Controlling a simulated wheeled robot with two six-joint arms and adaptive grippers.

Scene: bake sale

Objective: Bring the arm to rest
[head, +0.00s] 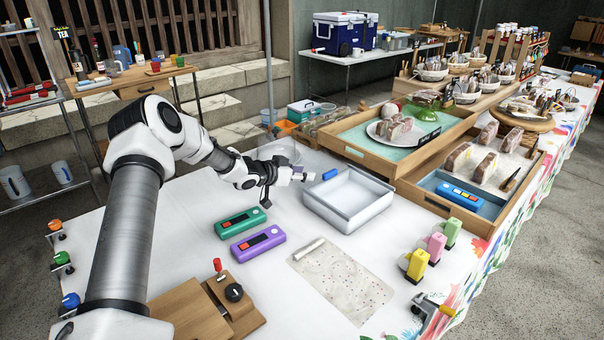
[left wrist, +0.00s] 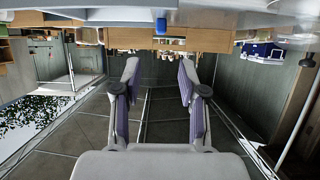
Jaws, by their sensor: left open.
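My left arm (head: 130,215) comes in from the left and reaches over the white-topped table. My left gripper (head: 300,174) is above the table, just left of the white tray (head: 350,222) and close to a small blue object (head: 330,174). In the left wrist view, its two purple-padded fingers (left wrist: 159,80) stand apart with nothing between them. I cannot tell whether the gripper touches the blue object. My right gripper is in neither view.
A green device (head: 240,222) and a purple device (head: 258,243) lie below the gripper. A speckled sheet (head: 343,284) lies in front of the tray. Wooden display trays (head: 420,180) with baked goods stand to the right. White tabletop (head: 190,235) is bare left of the devices.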

